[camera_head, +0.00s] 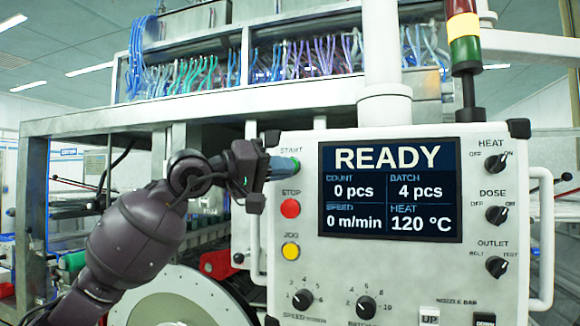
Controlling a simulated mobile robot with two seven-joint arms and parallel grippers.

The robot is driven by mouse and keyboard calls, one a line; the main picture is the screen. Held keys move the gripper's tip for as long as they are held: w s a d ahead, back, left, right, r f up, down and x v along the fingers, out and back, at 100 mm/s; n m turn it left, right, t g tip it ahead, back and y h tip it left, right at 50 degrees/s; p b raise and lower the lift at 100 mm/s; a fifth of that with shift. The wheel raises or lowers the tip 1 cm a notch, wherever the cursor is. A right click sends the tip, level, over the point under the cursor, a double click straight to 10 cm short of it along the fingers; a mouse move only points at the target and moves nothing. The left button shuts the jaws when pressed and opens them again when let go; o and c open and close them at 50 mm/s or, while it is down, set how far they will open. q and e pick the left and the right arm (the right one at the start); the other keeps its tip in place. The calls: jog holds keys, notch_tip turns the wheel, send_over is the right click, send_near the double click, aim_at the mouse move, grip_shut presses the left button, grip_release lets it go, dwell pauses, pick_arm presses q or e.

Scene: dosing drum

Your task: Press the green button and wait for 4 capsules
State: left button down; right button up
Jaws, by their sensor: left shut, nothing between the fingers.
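The control panel (400,275) fills the right half of the head view. Its green button (296,165), below the START label, shows only partly behind my left gripper (288,168). The left gripper is shut and empty, with its fingertips at the button; I cannot tell whether they touch it. The screen (391,190) reads READY, count 0 pcs, batch 4 pcs, speed 0 m/min and heat 120 °C. No capsules are visible. My right gripper is not in view.
Below the green button are a red STOP button (290,208) and a yellow JOG button (290,251). Dark knobs for HEAT (495,163), DOSE (496,215) and OUTLET (497,266) sit at the right. A signal tower (464,45) stands above. A large pale disc (175,300) is low behind my arm.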

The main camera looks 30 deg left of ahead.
pick_arm(q)
jog(key=shift+w, duration=0.2)
jog(key=shift+w+a, duration=0.1)
jog(key=shift+w, duration=0.15)
